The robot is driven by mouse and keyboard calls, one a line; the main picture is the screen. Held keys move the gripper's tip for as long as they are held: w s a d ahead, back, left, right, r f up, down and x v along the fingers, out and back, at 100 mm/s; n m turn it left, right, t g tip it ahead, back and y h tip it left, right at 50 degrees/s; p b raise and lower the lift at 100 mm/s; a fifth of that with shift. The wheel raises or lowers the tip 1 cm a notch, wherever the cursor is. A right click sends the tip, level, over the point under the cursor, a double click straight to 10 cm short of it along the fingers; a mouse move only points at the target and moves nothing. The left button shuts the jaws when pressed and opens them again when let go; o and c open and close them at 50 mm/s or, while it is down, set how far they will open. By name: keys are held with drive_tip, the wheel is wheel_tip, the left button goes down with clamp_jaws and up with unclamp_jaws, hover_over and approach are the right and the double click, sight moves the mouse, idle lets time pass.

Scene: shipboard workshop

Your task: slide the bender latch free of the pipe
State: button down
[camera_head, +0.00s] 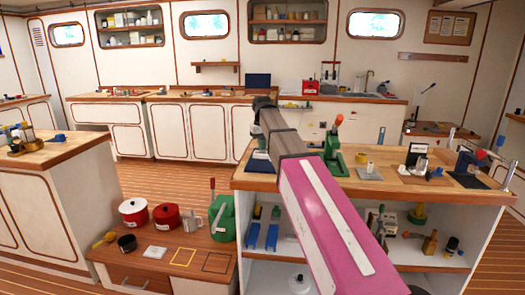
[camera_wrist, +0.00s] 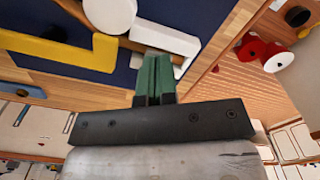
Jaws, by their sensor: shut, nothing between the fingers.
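In the wrist view my gripper (camera_wrist: 157,60) shows as two green fingers pressed together, with nothing between them. A white block (camera_wrist: 165,39) lies just past the fingertips; contact cannot be judged. I cannot tell which part is the latch. In the head view my arm covers most of this area.
The workbench (camera_head: 420,187) also carries a green tool with a red-tipped lever (camera_head: 335,138) and a dark-and-white device (camera_head: 416,156). A low cabinet (camera_head: 125,262) at left holds red pots (camera_head: 133,212) and a green can (camera_head: 222,219). Plank floor lies open behind.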

drive_tip(key=shift+w+d, duration=0.25)
drive_tip(key=shift+w, duration=0.9)
drive_tip(key=shift+s, duration=0.15)
drive_tip(key=shift+s+a, duration=0.2)
drive_tip(key=shift+s, duration=0.45)
drive_tip(key=shift+r, duration=0.1)
wheel_tip(320, 180, up, 7)
idle(0.5)
